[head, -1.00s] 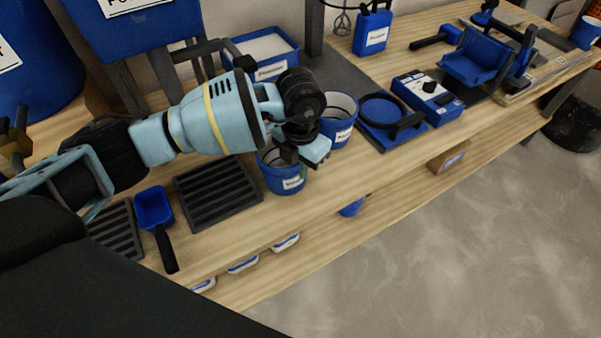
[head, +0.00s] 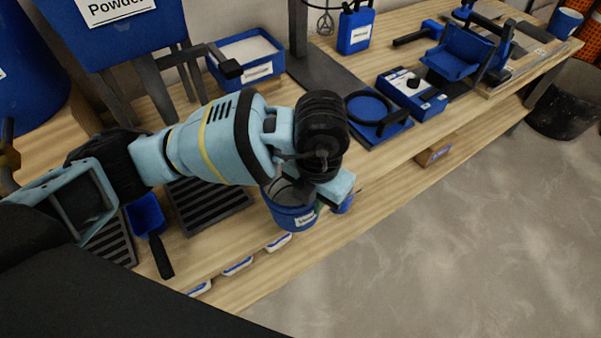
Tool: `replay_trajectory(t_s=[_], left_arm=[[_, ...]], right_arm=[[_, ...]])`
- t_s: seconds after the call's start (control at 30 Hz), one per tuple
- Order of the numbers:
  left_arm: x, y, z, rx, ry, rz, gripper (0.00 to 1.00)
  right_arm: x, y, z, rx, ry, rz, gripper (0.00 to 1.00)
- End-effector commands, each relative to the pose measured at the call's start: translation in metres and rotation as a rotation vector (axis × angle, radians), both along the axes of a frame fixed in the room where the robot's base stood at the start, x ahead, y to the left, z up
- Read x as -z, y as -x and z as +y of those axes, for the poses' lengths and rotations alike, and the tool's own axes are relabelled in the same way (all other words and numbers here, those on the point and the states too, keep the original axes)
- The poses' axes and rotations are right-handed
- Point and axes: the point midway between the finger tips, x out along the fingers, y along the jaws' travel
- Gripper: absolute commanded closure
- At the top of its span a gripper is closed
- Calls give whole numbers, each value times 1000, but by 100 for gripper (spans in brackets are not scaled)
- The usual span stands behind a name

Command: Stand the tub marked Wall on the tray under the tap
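My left gripper (head: 322,190) is over the near rim of a blue tub (head: 288,214) with a white label and looks shut on it; its fingertips are partly hidden. The tub looks upright and raised, in front of the bench's front edge. Its label is too small to read surely. A dark slatted tray (head: 212,208) lies on the bench to the left of the tub, partly behind my arm. A second slatted tray (head: 112,243) lies further left. A brownish tap (head: 9,150) shows at the left edge. My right gripper is not in view.
A blue scoop (head: 147,215) lies between the trays. Behind my arm stand a blue powder hopper (head: 115,45) on dark legs and a blue box of pale powder (head: 246,58). A blue device (head: 412,94) and a round-topped stand (head: 372,112) are to the right.

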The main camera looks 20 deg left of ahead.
Motion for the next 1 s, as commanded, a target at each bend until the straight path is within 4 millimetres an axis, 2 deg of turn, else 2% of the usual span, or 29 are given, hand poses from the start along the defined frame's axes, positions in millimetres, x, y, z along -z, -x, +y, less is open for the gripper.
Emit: replay_trajectory(t_s=[0.1, 0.27, 0.63, 0.77, 1.0], left_arm=[[-2, 15, -14, 3, 0, 0, 100], [-4, 25, -24, 1, 0, -1, 100], [-5, 28, -23, 42, -2, -2, 100], [-8, 24, -14, 181, -4, 0, 100], [-18, 17, 12, 608, -8, 2, 100]], right_arm=[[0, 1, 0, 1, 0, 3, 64], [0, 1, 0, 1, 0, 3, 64], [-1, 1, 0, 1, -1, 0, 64], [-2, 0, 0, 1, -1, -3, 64], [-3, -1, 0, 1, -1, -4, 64]])
